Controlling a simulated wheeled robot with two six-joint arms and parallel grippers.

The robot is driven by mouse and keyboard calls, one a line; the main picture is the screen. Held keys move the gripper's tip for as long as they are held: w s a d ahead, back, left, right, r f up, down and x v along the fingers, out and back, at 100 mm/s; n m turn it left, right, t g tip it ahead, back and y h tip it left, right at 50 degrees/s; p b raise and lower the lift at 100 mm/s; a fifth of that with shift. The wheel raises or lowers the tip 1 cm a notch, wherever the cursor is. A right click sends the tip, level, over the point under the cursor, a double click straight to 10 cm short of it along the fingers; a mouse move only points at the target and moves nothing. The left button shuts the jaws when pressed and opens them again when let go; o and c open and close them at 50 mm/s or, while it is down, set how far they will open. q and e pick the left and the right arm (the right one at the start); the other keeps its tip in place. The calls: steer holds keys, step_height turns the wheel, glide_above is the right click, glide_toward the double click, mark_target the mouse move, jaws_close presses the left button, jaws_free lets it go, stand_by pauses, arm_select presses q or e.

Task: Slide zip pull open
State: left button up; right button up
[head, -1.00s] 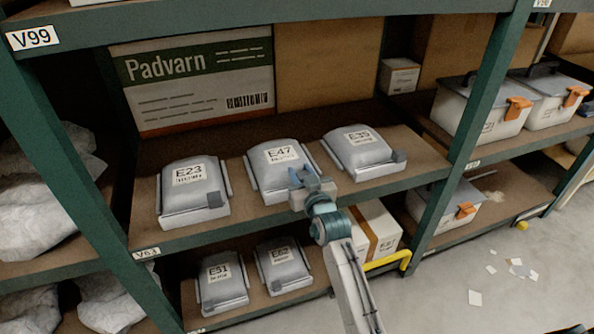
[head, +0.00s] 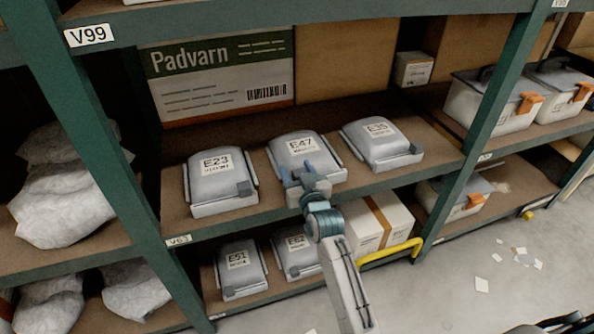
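Grey, domed cases with pale front edges stand in a row on the middle shelf. They are labelled E23 (head: 217,180), E47 (head: 303,147) and E35 (head: 381,141). A darker grey tab (head: 245,188) sits at the front right corner of E23, and a similar tab (head: 416,147) is on E35. My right gripper (head: 298,174) is in front of E47 and overlaps its lower front edge. Its two blue-grey fingers are apart with nothing visible between them. It hides part of E47's front, and I see no tab there. I cannot tell whether it touches E47. My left gripper is out of view.
Cases E51 (head: 241,268) and E62 (head: 296,255) stand on the shelf below, beside a taped carton (head: 372,226). A large Padvarn box (head: 220,88) stands behind the row. A green post (head: 500,85) rises to the right, and a yellow rail (head: 395,250) juts out below.

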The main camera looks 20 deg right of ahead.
steer(key=s, duration=1.1)
steer(key=shift+d, duration=0.2)
steer(key=shift+w, duration=0.1)
